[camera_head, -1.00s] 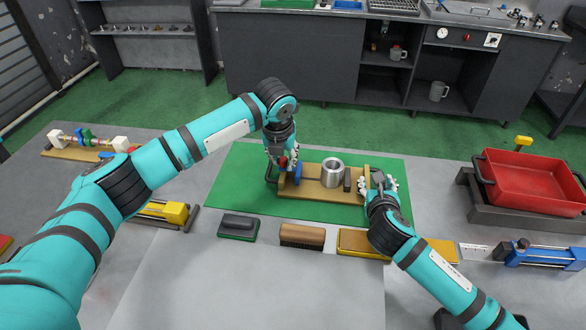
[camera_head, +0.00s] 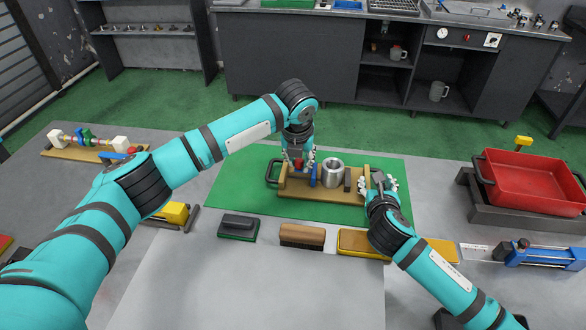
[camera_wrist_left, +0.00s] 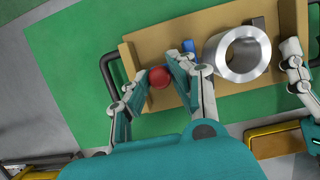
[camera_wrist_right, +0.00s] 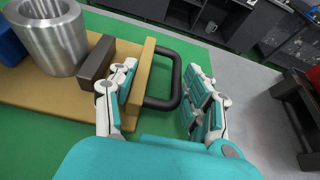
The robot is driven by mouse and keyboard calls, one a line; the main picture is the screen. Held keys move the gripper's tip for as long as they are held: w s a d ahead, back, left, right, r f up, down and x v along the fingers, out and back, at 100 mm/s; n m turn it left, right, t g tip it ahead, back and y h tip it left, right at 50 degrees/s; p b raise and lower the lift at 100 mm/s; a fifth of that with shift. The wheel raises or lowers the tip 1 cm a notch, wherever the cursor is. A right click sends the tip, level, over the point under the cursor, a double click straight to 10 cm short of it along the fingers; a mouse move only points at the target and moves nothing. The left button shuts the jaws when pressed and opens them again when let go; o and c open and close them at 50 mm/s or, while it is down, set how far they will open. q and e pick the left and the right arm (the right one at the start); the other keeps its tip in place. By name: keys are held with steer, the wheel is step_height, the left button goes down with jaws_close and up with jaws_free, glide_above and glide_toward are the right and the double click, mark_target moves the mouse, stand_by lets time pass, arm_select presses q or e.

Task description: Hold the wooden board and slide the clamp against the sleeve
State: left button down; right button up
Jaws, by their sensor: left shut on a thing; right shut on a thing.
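The wooden board (camera_head: 330,195) lies on the green mat, with upright end walls and dark handles. The metal sleeve (camera_head: 332,174) stands on it, beside a dark block (camera_wrist_right: 98,62). The blue clamp (camera_head: 313,177) with its red knob (camera_wrist_left: 159,77) is just left of the sleeve; I cannot tell whether they touch. My left gripper (camera_wrist_left: 158,90) is shut on the clamp at the red knob, its fingers on either side, hiding part of the clamp. My right gripper (camera_wrist_right: 165,97) is shut on the board's right end, with the end wall and handle (camera_wrist_right: 172,85) between its fingers.
Several brushes and blocks, including a wooden-backed brush (camera_head: 302,235), line the front edge of the mat. A red tray (camera_head: 530,180) stands at the right. Another board assembly (camera_head: 90,147) lies at the left.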

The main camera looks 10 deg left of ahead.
arm_select(q)
steer(key=shift+d, duration=0.95)
stand_by(0.3)
steer(key=c, duration=1)
jaws_free()
steer(key=shift+c, duration=0.2)
steer(key=v, duration=1.2)
